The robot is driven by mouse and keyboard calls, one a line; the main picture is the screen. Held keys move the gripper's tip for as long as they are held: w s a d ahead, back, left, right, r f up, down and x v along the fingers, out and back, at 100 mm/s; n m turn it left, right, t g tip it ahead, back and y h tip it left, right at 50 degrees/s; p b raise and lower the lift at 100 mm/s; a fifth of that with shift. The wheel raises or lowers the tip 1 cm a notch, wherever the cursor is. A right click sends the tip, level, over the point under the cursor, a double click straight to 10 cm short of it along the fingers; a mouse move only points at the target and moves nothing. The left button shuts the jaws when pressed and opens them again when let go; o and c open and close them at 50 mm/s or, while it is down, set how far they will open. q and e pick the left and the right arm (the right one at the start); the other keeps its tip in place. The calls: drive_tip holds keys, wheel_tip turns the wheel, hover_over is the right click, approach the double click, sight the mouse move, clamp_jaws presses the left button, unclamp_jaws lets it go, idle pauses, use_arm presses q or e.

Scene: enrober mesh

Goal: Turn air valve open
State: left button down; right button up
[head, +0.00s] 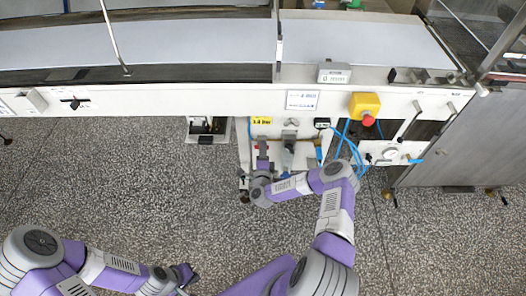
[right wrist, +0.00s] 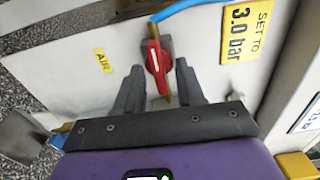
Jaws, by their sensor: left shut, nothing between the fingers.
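The air valve's red handle (right wrist: 158,66) shows in the right wrist view on a white panel, below the end of a blue hose. It lies nearly in line with the hose fitting and the brass pipe below it. My right gripper (right wrist: 159,86) is open, with one finger on each side of the handle's lower end; I cannot tell whether either touches it. My left gripper (head: 186,274) is shut and empty, low over the floor, far from the valve.
A yellow "AIR" label (right wrist: 102,61) and a yellow "SET TO 3.0 bar" label (right wrist: 246,30) flank the valve. A blue hose (right wrist: 190,8) runs above it. A yellow box with a red button (head: 365,107) and blue hoses (head: 352,150) are right of my right arm.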

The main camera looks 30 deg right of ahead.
drive_tip(key=p+v, duration=0.2)
drive_tip(key=v, duration=0.5)
drive_tip(key=shift+s+a, duration=0.2)
drive_tip(key=shift+s, duration=0.05)
idle(0.4)
